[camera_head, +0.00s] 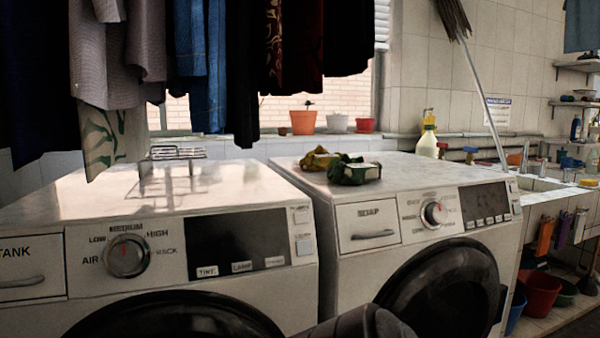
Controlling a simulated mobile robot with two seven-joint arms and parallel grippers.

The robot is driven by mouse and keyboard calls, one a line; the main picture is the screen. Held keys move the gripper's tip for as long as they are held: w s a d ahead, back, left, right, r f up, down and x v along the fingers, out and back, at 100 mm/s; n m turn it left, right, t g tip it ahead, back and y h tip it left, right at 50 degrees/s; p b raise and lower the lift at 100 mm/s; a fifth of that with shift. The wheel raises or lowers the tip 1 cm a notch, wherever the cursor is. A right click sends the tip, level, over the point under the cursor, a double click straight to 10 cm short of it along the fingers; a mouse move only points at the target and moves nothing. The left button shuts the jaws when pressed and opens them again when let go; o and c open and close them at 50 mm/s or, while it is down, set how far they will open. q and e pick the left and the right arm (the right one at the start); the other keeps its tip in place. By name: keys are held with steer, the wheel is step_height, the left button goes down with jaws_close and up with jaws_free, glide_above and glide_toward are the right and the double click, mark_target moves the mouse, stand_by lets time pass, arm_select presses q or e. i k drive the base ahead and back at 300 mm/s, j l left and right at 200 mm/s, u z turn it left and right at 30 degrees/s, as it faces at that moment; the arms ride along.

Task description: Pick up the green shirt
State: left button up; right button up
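A small crumpled dark green cloth (353,172), which looks like the green shirt, lies on top of the right washing machine (400,167), near its front left part. A crumpled yellow-brown and green cloth (318,159) lies just behind and to its left, close to or touching it. A dark rounded part at the bottom middle edge looks like one of my arm links. No gripper fingers show, so neither gripper is in view and both stand apart from the visible cloths.
A wire rack (177,153) stands on the left machine (60,215). Clothes (205,60) hang low above it. A yellow-topped bottle (428,140) and a leaning mop handle (485,90) stand behind the right machine. Its top is clear right of the cloths. A sink (540,183) is at right.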

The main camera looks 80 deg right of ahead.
mark_target(349, 171)
steer(key=z, duration=2.9)
